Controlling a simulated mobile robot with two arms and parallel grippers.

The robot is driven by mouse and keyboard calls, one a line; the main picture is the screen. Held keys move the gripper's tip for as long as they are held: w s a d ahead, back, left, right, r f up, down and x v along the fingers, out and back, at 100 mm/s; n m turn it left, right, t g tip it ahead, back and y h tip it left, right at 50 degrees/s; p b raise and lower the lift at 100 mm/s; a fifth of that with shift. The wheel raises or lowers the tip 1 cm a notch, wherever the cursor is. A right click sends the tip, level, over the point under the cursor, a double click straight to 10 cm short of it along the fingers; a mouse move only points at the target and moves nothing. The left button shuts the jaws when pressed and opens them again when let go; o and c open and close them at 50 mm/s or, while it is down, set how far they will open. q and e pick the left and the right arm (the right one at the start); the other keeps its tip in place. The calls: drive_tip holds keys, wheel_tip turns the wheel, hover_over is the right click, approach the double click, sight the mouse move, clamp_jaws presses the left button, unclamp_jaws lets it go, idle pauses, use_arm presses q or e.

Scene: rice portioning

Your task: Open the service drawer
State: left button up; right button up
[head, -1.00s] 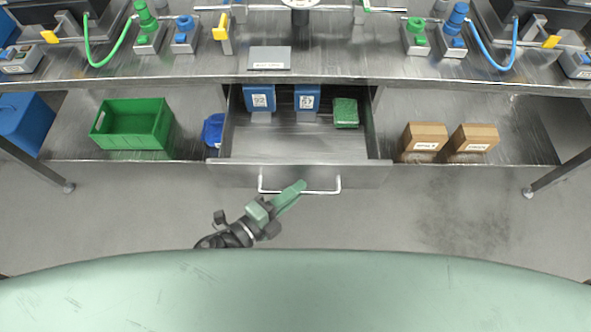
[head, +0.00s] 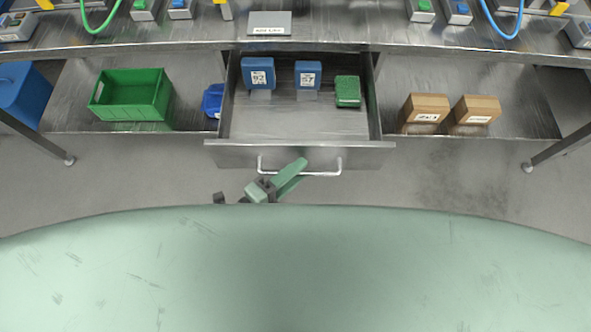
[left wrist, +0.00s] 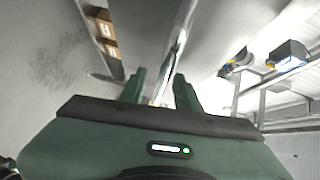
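The service drawer (head: 375,155) under the counter stands pulled out, its inside showing from above. Its silver bar handle (head: 325,173) runs along the front. My left gripper (head: 303,163) is at the middle of this handle, one green finger crossing over the bar. In the left wrist view the two green fingers (left wrist: 160,82) stand a little apart, with a bright metal bar between them. The left gripper looks shut on the handle, though the contact itself is partly hidden. My right gripper is not in view.
In the drawer are two blue labelled containers (head: 258,72) and a green box (head: 348,92). A green crate (head: 130,95) and a blue bin (head: 212,100) stand on the left shelf. Two brown boxes (head: 426,107) stand on the right. The floor before the shelf is clear.

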use_arm(q)
drive_tip(key=b+v, duration=0.1)
drive_tip(key=v, duration=0.6)
drive_tip(key=shift+s+a+b, duration=0.25)
drive_tip(key=shift+s+b, duration=0.05)
idle(0.4)
